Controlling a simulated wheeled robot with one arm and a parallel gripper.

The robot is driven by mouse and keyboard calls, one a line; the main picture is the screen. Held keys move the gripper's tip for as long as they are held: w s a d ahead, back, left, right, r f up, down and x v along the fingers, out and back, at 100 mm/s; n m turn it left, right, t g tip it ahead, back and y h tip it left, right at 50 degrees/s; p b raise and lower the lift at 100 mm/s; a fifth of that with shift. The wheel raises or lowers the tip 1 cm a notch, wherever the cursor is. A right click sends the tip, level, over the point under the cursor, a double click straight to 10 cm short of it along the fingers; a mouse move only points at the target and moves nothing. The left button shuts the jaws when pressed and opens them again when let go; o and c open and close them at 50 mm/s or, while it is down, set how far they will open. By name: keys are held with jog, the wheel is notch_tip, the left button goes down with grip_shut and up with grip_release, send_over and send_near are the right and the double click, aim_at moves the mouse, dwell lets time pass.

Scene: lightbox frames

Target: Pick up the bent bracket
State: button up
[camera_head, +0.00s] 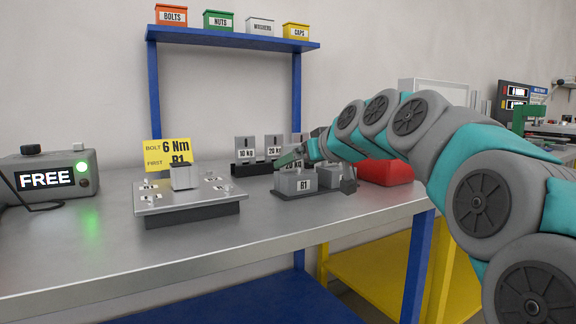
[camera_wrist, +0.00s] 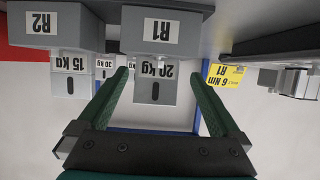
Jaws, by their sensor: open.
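I cannot make out a bent bracket for certain in either view. My gripper (camera_head: 291,158) is open and empty, low over the bench behind the grey block labelled R1 (camera_head: 287,186). In the wrist view, which is upside down, the green fingers of my gripper (camera_wrist: 160,75) are spread wide. The R1 block (camera_wrist: 139,30) is at the top middle there, with a block labelled R2 (camera_wrist: 40,22) to its left. A grey block (camera_head: 184,178) sits on a fixture plate (camera_head: 150,205) with small fittings, left of my gripper in the head view.
Labelled weights (camera_head: 245,150) stand in a row at the back of the bench (camera_head: 270,235). A red object (camera_head: 388,172) lies partly behind my arm. A device reading FREE (camera_head: 85,158) stands at left. A yellow sign (camera_head: 165,153) stands behind the plate. The bench front is clear.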

jog(key=shift+r+x, duration=0.1)
jog(key=shift+x, duration=1.65)
jog(key=shift+r+x, duration=0.15)
jog(key=shift+x, duration=1.65)
jog(key=shift+w+d, duration=0.1)
jog(key=shift+w, duration=0.05)
jog(key=shift+c, duration=0.4)
jog(key=c, duration=1.4)
jog(key=shift+r, duration=0.15)
